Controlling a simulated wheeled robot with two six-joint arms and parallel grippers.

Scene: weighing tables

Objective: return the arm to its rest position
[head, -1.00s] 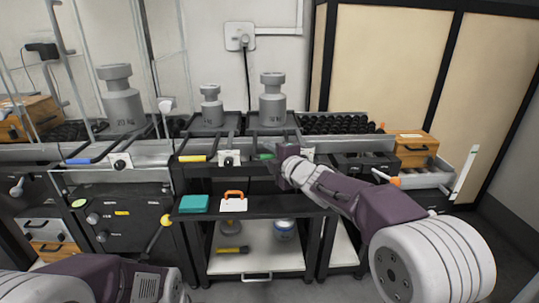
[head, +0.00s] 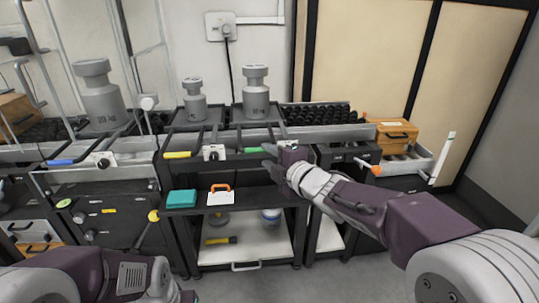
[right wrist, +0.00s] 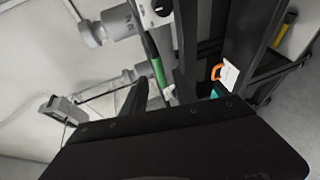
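My right arm (head: 370,205) reaches in from the right in the head view, its forearm pointing left toward the bench front. My right gripper (head: 264,157) is at its end, in front of the green handle (head: 254,150). Its fingers look apart, with nothing seen between them. In the right wrist view a dark finger (right wrist: 132,102) shows near the green handle (right wrist: 158,72).
Grey weights (head: 256,92) stand on the bench behind the right gripper. A teal box (head: 181,199) and a white card with an orange handle (head: 220,197) are on the shelf below. A wooden box (head: 392,135) is at the right. Floor shows at the front.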

